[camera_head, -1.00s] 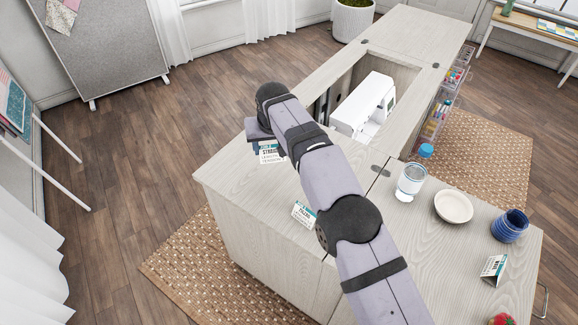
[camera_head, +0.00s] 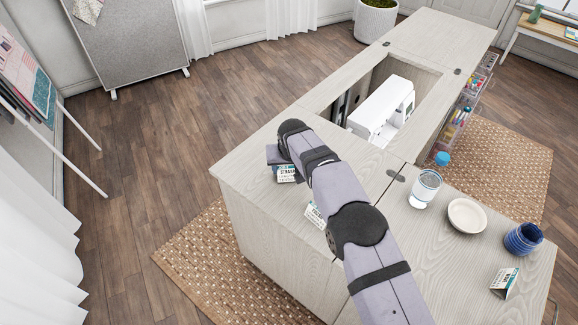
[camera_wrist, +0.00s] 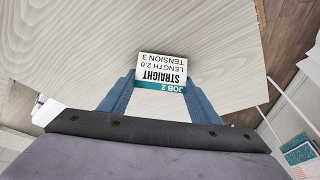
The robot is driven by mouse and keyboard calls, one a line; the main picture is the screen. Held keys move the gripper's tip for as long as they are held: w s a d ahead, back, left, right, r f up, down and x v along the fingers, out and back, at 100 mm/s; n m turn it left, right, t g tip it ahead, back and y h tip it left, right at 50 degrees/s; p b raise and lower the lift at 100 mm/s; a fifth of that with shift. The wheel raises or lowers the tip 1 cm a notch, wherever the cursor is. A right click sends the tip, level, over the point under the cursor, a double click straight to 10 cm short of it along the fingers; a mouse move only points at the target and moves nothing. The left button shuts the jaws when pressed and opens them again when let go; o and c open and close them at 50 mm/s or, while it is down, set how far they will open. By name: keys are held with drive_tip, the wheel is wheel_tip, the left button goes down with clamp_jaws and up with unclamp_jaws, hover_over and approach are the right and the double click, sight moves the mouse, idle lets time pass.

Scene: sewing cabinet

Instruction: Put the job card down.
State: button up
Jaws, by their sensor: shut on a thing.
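The job card (camera_wrist: 162,70) is white with a teal band and reads JOB 2, STRAIGHT, LENGTH 2.0, TENSION 3. It lies between the two blue fingers of my gripper (camera_wrist: 160,84), which is shut on it. In the head view the card (camera_head: 287,174) shows beside my wrist, over the left end of the pale wooden cabinet top (camera_head: 245,165). My gripper is mostly hidden there behind my arm. I cannot tell whether the card touches the top.
A second card (camera_head: 315,214) stands near the front edge, partly behind my arm; a third card (camera_head: 505,281) is at right. A bottle (camera_head: 425,188), bowl (camera_head: 467,215) and blue cup (camera_head: 523,238) stand right. A sewing machine (camera_head: 382,108) sits in the cabinet opening.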

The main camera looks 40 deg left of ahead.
drive_tip(key=shift+f, duration=0.2)
drive_tip(key=shift+f, duration=0.2)
drive_tip(key=o, duration=1)
drive_tip(key=shift+r, duration=0.15)
drive_tip(key=shift+r, duration=0.15)
drive_tip(key=b+v, duration=0.2)
drive_tip(key=v, duration=0.9)
drive_tip(key=shift+s+d+r, duration=0.15)
drive_tip(key=shift+r, duration=0.15)
